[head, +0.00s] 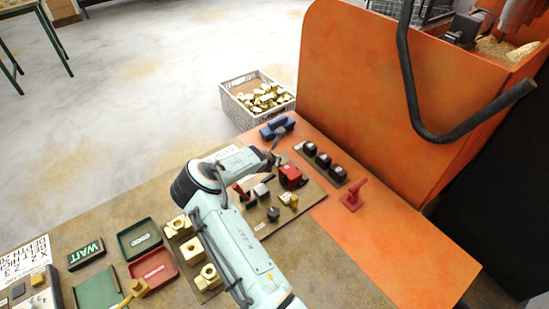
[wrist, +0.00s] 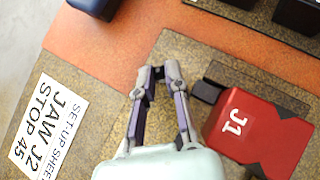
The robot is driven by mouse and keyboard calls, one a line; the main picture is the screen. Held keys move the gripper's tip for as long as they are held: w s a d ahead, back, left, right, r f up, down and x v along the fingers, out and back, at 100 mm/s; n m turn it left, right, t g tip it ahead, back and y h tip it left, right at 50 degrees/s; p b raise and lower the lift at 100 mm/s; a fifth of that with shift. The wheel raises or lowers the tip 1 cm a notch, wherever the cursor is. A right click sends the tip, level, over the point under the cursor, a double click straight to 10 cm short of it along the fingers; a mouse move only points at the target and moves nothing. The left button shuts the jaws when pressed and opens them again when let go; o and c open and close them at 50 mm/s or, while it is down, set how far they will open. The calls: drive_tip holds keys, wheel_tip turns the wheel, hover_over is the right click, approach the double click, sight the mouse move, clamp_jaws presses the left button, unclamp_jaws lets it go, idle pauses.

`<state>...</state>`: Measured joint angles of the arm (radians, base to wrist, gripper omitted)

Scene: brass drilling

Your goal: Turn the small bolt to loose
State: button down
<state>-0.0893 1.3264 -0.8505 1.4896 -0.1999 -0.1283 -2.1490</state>
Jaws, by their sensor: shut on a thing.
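My gripper (wrist: 159,74) points down over the brown plate, beside the red block marked J1 (wrist: 262,135). Its fingertips are close together on a small dark piece between them, mostly hidden by the fingers. I cannot tell for sure that this piece is the small bolt. In the head view my gripper (head: 275,157) is at the far edge of the plate (head: 318,194), just up and left of the red block (head: 290,177). A black piece (wrist: 208,90) sticks out from the red block, apart from my fingers.
A blue object (head: 278,127) lies beyond my gripper. A row of black knobs (head: 323,160) and a red handle (head: 353,195) stand to the right. A set-up sheet (wrist: 50,128) lies left of my fingers. A crate of brass parts (head: 229,96) stands beyond the bench.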

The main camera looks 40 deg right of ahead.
drive_tip(key=n+t+y, duration=0.1)
drive_tip(key=n+y, duration=0.1)
drive_tip(key=n, duration=0.1)
drive_tip(key=n+t+y, duration=0.1)
drive_tip(key=n, duration=0.1)
drive_tip(key=shift+s+d+t, duration=0.2)
drive_tip(key=shift+d+t, duration=0.1)
drive_tip(key=shift+d+n+t+y, duration=0.1)
drive_tip(key=shift+n+t+y, duration=0.3)
drive_tip(key=shift+n+y, duration=1.4)
drive_tip(key=shift+n, duration=0.5)
drive_tip(key=c, duration=1.1)
unclamp_jaws()
drive_tip(key=shift+c, duration=0.2)
drive_tip(key=shift+r, duration=0.1)
wheel_tip(320, 180, up, 10)
